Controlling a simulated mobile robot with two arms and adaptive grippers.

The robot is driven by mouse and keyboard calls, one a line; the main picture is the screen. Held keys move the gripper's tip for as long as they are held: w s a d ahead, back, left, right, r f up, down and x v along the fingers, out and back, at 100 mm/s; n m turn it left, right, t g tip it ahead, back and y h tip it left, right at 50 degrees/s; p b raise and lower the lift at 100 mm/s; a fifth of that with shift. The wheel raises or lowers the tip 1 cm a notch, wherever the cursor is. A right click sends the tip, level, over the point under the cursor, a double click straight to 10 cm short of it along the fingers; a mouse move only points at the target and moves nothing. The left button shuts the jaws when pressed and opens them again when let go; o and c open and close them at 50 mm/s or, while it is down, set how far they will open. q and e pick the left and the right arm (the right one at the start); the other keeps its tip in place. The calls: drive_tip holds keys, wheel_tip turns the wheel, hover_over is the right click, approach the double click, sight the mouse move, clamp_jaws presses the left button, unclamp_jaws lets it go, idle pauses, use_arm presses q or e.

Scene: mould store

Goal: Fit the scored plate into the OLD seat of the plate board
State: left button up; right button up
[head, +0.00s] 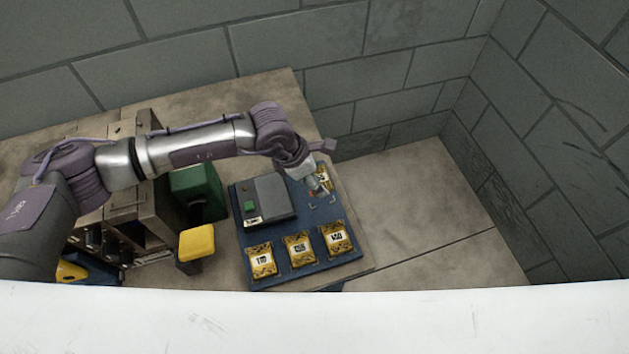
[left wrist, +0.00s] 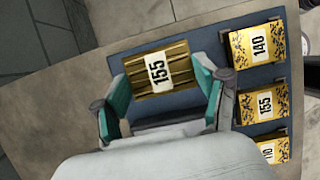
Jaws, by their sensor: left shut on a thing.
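My left gripper (head: 318,182) is over the far right part of the blue plate board (head: 322,264). In the left wrist view its teal-padded fingers (left wrist: 160,82) are shut on the scored plate (left wrist: 170,84), a gold plate with dark parallel lines and a white label reading 155. In the head view the arm hides most of this plate. I cannot tell whether it touches the board. Pale corner marks show on the board just below the gripper. I cannot read any OLD mark. My right gripper is not in view.
Three speckled yellow plates, labelled 110 (head: 262,261), 155 (head: 299,250) and 140 (head: 336,238), lie along the board's near edge. A dark grey box with a green button (head: 271,197) stands on the board. A green bin (head: 203,190) and yellow-topped block (head: 196,243) stand left.

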use_arm(q)
drive_tip(key=shift+w+a+f, duration=0.1)
drive_tip(key=shift+f, duration=0.15)
wheel_tip(320, 180, down, 3)
drive_tip(key=shift+f+p, duration=0.1)
drive_tip(key=shift+p, duration=0.3)
drive_tip(key=shift+f, duration=0.2)
drive_tip(key=shift+f+b, duration=0.35)
drive_tip(key=o, duration=1.6)
drive_tip(key=shift+r, duration=0.15)
